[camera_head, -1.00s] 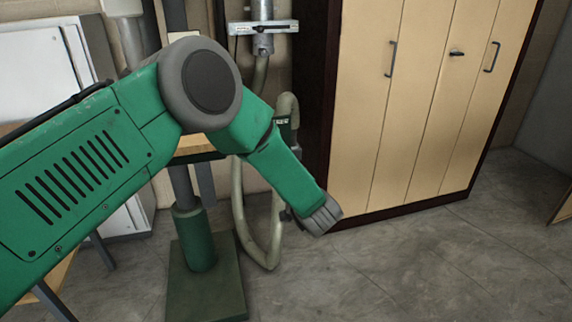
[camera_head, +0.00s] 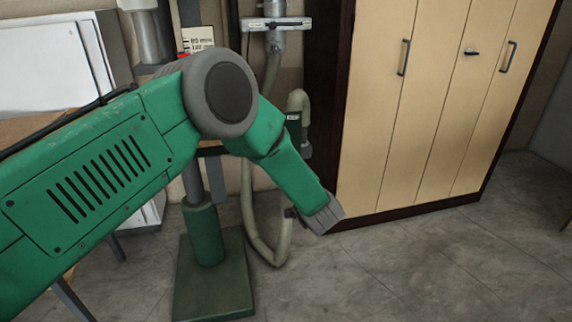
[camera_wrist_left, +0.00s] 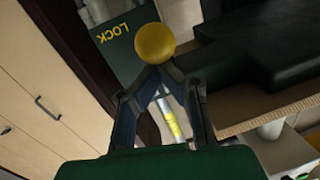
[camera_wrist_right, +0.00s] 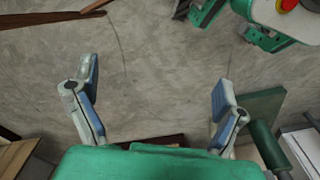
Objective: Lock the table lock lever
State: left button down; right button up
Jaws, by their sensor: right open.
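In the left wrist view a yellow ball knob (camera_wrist_left: 154,42) stands in front of a dark green plate (camera_wrist_left: 122,42) marked LOCK, its lettering upside down. My left gripper (camera_wrist_left: 159,70) has its fingertips drawn together right at the near side of the knob; I cannot tell whether they touch it. No grip around the ball shows. The knob is not visible in the head view, where a green arm from the left (camera_head: 105,170) covers much of the scene. My right gripper (camera_wrist_right: 158,90) is open and empty above the concrete floor.
A tan cabinet (camera_head: 425,100) stands at the right. A green column (camera_head: 204,235) on a square base and a grey hose (camera_head: 250,215) are behind the arm. A red button (camera_wrist_right: 288,4) on a machine shows in the right wrist view. Floor at lower right is clear.

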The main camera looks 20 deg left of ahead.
pick_arm(q)
jog(key=v, duration=1.2)
jog(key=shift+a+f, duration=0.1)
jog(key=shift+a, duration=0.05)
